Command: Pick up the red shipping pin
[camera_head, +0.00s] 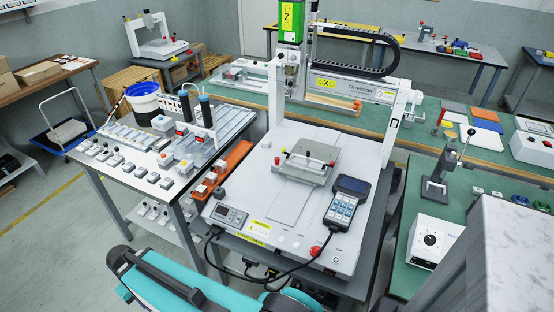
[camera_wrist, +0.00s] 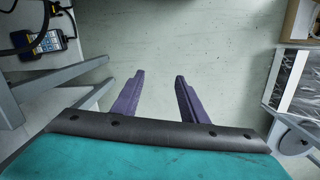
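I cannot single out the red shipping pin for certain. Small red-topped parts (camera_head: 277,160) show on the grey fixture block (camera_head: 306,164), which sits on the white gantry machine (camera_head: 270,210) in the head view. My gripper (camera_wrist: 159,75) shows in the wrist view as two purple fingers held apart, with nothing between them. It hangs over bare floor, away from the machine. In the head view only my teal arm shows at the bottom, and the fingers are out of sight.
A handheld pendant (camera_head: 346,203) and a red button (camera_head: 315,251) are on the machine's front right. A parts table (camera_head: 130,158) stands to the left. A green bench (camera_head: 470,215) with a lever press (camera_head: 440,175) is to the right. Black cables loop at the machine's front.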

